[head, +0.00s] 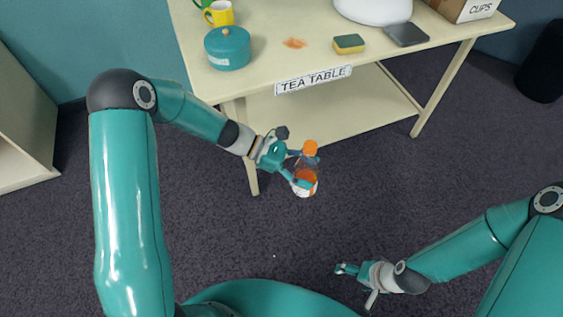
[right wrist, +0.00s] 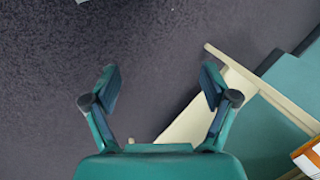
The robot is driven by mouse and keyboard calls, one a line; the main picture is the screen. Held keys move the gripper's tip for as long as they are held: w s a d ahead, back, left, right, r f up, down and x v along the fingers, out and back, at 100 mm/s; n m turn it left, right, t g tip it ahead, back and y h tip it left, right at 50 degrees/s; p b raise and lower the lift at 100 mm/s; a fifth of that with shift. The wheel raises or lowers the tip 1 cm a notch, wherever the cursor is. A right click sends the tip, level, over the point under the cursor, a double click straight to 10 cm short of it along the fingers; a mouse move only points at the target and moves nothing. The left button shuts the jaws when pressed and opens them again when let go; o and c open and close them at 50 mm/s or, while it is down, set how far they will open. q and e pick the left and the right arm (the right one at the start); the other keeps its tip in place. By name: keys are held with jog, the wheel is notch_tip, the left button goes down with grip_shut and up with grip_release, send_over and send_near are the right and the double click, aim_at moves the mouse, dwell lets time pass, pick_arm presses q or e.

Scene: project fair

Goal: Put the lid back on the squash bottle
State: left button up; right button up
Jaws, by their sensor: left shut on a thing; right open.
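The squash bottle (head: 304,189), orange and white with an orange top (head: 310,148), is in the head view in front of the tea table, above the floor. My left gripper (head: 302,168) is shut on it, with its fingers across the bottle's side. The fingers hide part of the bottle, and I cannot tell whether the orange top is a lid seated on it. My right gripper (head: 355,285) is open and empty over the floor at the lower right, well apart from the bottle. Its two spread fingers also show in the right wrist view (right wrist: 160,85).
The tea table (head: 270,70) holds a teal pot (head: 227,48), a yellow mug (head: 219,13), a sponge (head: 348,44), a dark grey slab (head: 406,34) and a cups box (head: 462,9). Dark carpet lies clear between my arms.

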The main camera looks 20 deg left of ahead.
pick_arm(q)
jog(key=shift+w+d+f+m+g, duration=0.1)
jog(key=shift+d+m+g, duration=0.35)
jog(key=shift+d, duration=0.25)
jog(key=shift+w+d+f+m+g, duration=0.1)
jog(key=shift+d+m+g, duration=0.25)
jog(key=shift+d+g, duration=0.3)
